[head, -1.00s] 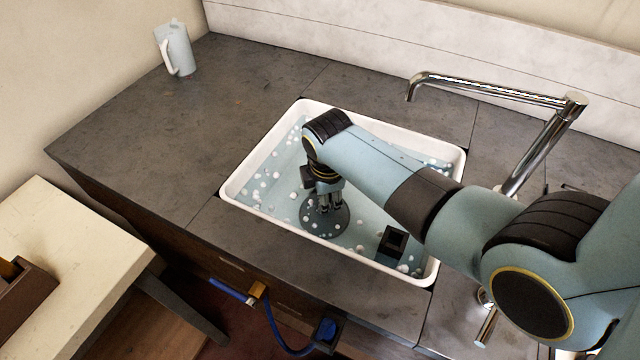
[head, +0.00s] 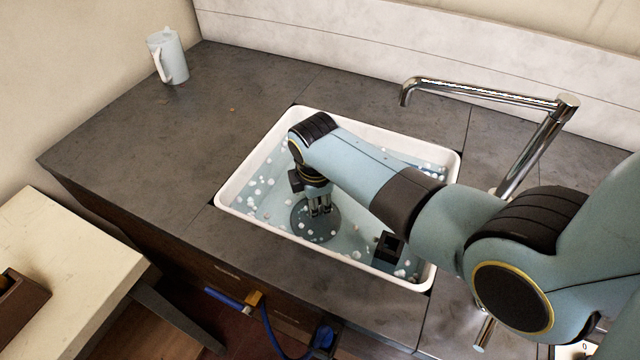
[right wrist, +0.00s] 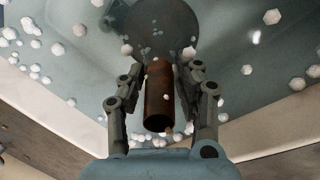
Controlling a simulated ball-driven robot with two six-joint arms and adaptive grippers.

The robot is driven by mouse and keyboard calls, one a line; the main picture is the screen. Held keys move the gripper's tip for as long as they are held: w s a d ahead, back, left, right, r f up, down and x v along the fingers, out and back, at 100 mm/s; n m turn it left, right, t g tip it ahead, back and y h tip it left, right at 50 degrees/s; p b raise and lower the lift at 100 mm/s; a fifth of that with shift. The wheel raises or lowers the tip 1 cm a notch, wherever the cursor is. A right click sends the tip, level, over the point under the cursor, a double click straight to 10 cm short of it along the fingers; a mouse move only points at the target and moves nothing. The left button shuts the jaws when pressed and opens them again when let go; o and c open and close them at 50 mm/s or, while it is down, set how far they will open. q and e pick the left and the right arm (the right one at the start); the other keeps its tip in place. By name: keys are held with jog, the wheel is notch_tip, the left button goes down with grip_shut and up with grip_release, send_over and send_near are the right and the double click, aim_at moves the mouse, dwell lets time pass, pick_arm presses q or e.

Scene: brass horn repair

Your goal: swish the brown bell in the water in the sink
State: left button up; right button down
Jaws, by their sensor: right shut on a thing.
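The brown bell (right wrist: 158,98) shows in the right wrist view as a rusty brown tube with an open near end, flaring to a wide dark disc at its far end. In the head view its flared end (head: 308,228) is a dark disc low in the water of the white sink (head: 262,236). My right gripper (head: 318,208) reaches down into the sink. In the right wrist view its fingers (right wrist: 162,72) are shut on the tube, one on each side. The water looks pale blue, with white suds. My left gripper is not in view.
A black square block (head: 388,247) is in the sink, right of the bell. A chrome faucet (head: 480,92) arches over the sink's back right. A pale blue pitcher (head: 172,58) stands at the counter's far left. The grey counter (head: 150,150) left of the sink is clear.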

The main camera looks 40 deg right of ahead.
jog(key=shift+w+a, duration=0.25)
jog(key=shift+w, duration=0.25)
jog(key=shift+s, duration=0.1)
jog(key=shift+s+d+p, duration=0.4)
jog(key=shift+s+p, duration=0.1)
jog(key=shift+s, duration=0.15)
jog(key=shift+s+d+p, duration=0.4)
jog(key=shift+s+p, duration=0.1)
jog(key=shift+s, duration=0.1)
jog(key=shift+w+a, duration=0.1)
jog(key=shift+w, duration=0.05)
jog(key=shift+w+a+b, duration=0.35)
jog(key=shift+w, duration=0.25)
jog(key=shift+w+a+b, duration=0.35)
jog(key=shift+w, duration=0.25)
jog(key=shift+r, duration=0.1)
